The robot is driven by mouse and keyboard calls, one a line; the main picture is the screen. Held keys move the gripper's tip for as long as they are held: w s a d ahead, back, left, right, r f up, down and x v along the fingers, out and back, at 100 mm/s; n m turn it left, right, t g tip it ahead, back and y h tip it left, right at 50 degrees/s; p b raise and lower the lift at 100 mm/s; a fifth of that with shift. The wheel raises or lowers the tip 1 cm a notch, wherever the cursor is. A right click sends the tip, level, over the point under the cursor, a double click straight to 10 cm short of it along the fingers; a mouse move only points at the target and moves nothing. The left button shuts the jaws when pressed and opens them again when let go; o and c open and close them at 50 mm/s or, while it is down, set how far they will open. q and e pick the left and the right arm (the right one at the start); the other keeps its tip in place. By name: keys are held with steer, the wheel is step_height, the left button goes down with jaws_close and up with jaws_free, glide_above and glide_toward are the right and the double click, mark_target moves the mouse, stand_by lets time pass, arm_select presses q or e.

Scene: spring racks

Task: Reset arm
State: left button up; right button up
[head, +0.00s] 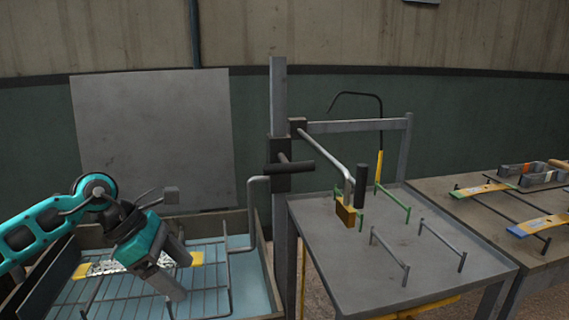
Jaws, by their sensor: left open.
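My left gripper (176,268) comes in from the left on a teal arm and is open. It hangs above a wire rack in the shallow bin at the lower left. A silver spring piece with yellow ends (112,266) lies on the rack beside and partly behind the gripper; I cannot tell whether they touch. My right gripper does not show.
A grey post (278,98) with a black handle (290,168) stands between bin and metal table (330,262). A bent rod with a brass block (345,212) reaches over the table, near small rails.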

arm_select(q)
steer(key=s+d+r+n+t+h, duration=0.1)
steer(key=d+r+n+t+h, duration=0.35)
steer(key=d, duration=0.45)
steer(key=s+d+r+n+t+h, duration=0.2)
steer(key=d+r+n+h, duration=0.25)
steer(key=d+h, duration=0.3)
steer(key=w+a+f+n+t+y, duration=0.1)
steer(key=a+n+t+y, duration=0.35)
steer(key=n, duration=0.65)
steer(key=w+a+f+n+t+y, duration=0.1)
steer(key=a+n+t+y, duration=0.1)
steer(key=n+t+y, duration=0.65)
steer(key=s+a+f+n+g+y, duration=0.45)
steer(key=a+f+n+g, duration=0.2)
steer(key=f+n, duration=0.55)
steer(key=s+a+f+n+g, duration=0.1)
steer(key=s+f+n+g, duration=0.4)
steer(key=s, duration=0.6)
steer(key=s+f+n+g, duration=0.4)
steer(key=s+f+g, duration=0.25)
steer(key=s, duration=0.35)
steer(key=w+d+f+t+h, duration=0.1)
steer(key=w+d+f+t, duration=0.2)
steer(key=w+f+t, duration=0.4)
steer(key=shift+w+f+m+t, duration=0.35)
steer(key=shift+w+f+m, duration=0.1)
steer(key=shift+f, duration=0.8)
steer(key=shift+c, duration=0.3)
